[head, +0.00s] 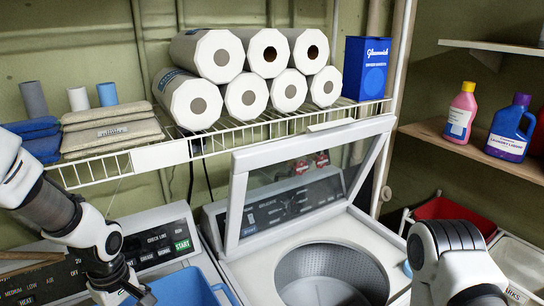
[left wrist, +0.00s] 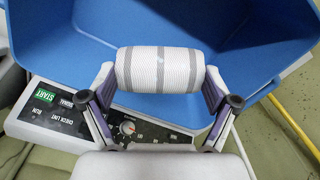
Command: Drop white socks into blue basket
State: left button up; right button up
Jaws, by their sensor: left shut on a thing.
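A rolled white sock bundle (left wrist: 160,70) with grey stripes lies crosswise between the fingers of my left gripper (left wrist: 160,90). The gripper is shut on it, a finger at each end. In the left wrist view, the blue basket (left wrist: 50,60) spreads behind and around the sock, which appears over its opening. In the head view, the basket (head: 182,287) stands at the bottom, on the left machine. My left gripper (head: 138,297) reaches down beside its left part; the sock is hidden there. My right arm enters at lower right, but its fingers are outside the picture.
An open-lidded washer (head: 260,265) with a bare drum stands right of the basket. A wire shelf (head: 170,155) above holds paper rolls (head: 219,56), folded cloths (head: 110,130) and a blue box (head: 366,68). Bottles (head: 510,128) stand on the right shelf. A red bin (head: 450,210) sits below.

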pick_arm(q)
jog(key=s+f, duration=0.1)
jog(key=s, duration=0.1)
jog(key=s+f+b, duration=0.1)
jog(key=shift+s+f, duration=0.1)
jog(key=shift+s, duration=0.25)
jog(key=shift+s+f+b, duration=0.15)
jog(key=shift+f+b, duration=0.5)
jog(key=shift+b, duration=0.1)
jog(key=shift+w+f+b, duration=0.35)
jog(key=shift+w+f, duration=0.6)
jog(key=shift+w, duration=0.2)
jog(key=o, duration=0.9)
jog(key=shift+s+r, duration=0.2)
jog(key=shift+s, duration=0.1)
jog(key=shift+c, duration=0.2)
jog(key=shift+o, duration=0.2)
jog(key=shift+s+r, duration=0.2)
jog(key=shift+s, duration=0.2)
jog(key=shift+w+f, duration=0.15)
jog(key=shift+w, duration=0.35)
jog(key=r, duration=1.2)
jog(key=shift+s, duration=0.3)
pick_arm(e)
jog(key=s+f, duration=0.2)
jog(key=shift+f, duration=0.35)
